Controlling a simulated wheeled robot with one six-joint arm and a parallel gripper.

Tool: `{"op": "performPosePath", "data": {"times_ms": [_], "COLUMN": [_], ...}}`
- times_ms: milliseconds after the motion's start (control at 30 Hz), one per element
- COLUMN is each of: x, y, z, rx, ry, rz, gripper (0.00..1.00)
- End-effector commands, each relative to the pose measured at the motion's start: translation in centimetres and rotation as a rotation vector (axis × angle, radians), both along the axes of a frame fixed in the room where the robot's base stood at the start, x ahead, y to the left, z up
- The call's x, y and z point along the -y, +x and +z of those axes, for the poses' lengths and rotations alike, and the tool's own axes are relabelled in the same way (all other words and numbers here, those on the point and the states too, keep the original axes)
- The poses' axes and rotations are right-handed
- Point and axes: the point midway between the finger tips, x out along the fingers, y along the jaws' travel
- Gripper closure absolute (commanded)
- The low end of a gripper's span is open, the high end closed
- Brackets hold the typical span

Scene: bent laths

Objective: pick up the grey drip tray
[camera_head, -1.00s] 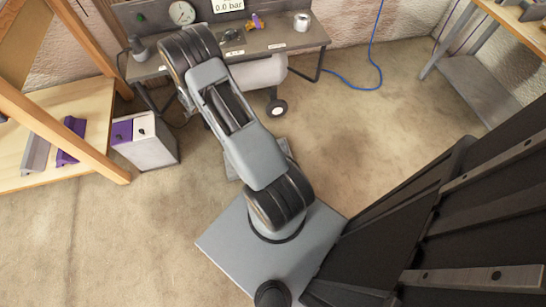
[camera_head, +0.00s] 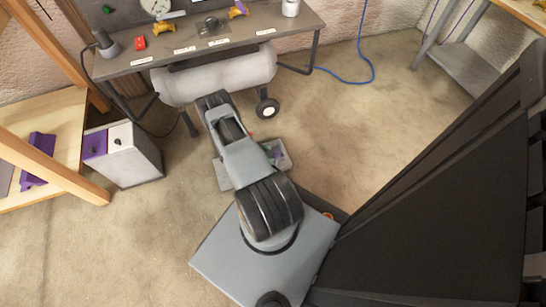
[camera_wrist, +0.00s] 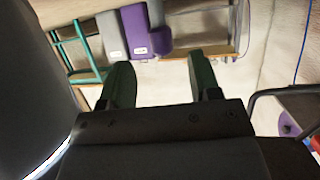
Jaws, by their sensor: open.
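A shallow grey tray (camera_head: 223,175) lies on the floor between my base and the workbench. My arm crosses over it and hides its middle. Its right part shows small green and purple things in or over it; I cannot tell which. My gripper (camera_wrist: 160,72) shows in the wrist view with two dark green fingers apart and nothing between them. The tray cannot be made out in the wrist view. In the head view my gripper is hidden behind my arm.
A workbench (camera_head: 225,40) stands behind, with a white tank (camera_head: 220,78) on wheels below. A white and purple cabinet (camera_head: 135,155) and a wooden shelf (camera_head: 70,125) stand left. A blue hose (camera_head: 345,75) lies on the floor. Floor to the right is clear.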

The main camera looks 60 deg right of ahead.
Motion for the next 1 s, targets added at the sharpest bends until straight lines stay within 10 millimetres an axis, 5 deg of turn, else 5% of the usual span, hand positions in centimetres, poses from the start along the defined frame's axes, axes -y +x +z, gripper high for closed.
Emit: {"op": "performPosePath", "data": {"times_ms": [633,1000], "x": [4.2,4.7], "y": [-4.0,-4.5], "z": [-2.4,-2.4], "rx": [0.002,0.001], "ry": [0.001,0.001], "rz": [0.003,0.005], "gripper": [0.43,0.43]}}
